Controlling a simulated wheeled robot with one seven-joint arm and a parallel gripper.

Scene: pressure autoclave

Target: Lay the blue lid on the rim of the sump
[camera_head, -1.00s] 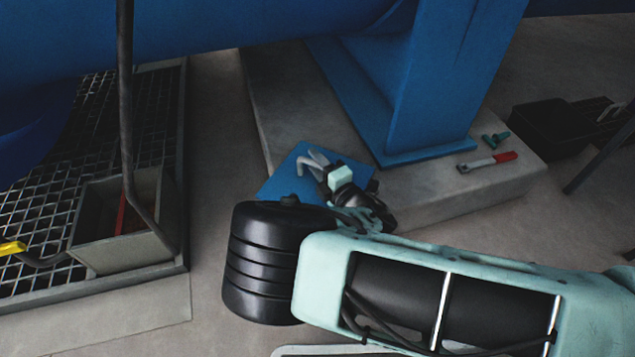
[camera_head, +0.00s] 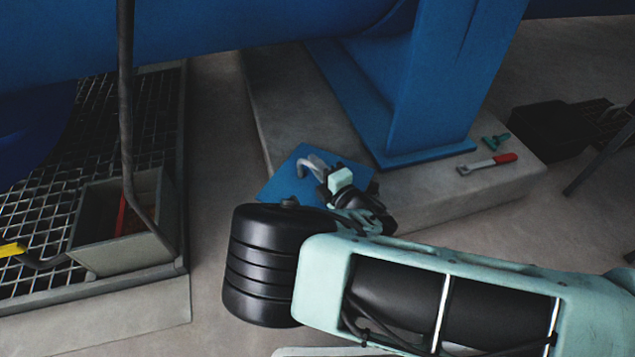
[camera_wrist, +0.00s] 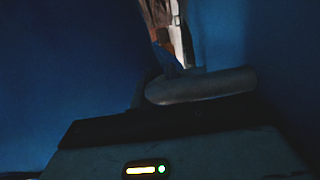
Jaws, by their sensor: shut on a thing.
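The blue lid (camera_head: 284,184) is a flat plate with a pale grey bar handle (camera_head: 311,162), in the middle of the head view by the concrete plinth. My gripper (camera_head: 322,172) is shut on the handle, with my wrist and arm hiding the lid's near right part. I cannot tell whether the lid rests on something or hangs free. In the wrist view the handle (camera_wrist: 201,86) crosses in front of blue surfaces. The sump (camera_head: 122,238) appears to be the open grey box at the left, with a dark pipe running into it and something red and brown inside.
A metal grating (camera_head: 40,205) surrounds the box. Bare floor (camera_head: 212,150) lies between it and the plinth (camera_head: 440,200). A blue support leg (camera_head: 430,90) stands close behind the lid. A red-handled tool (camera_head: 488,164) and a teal fitting (camera_head: 496,141) lie on the plinth.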

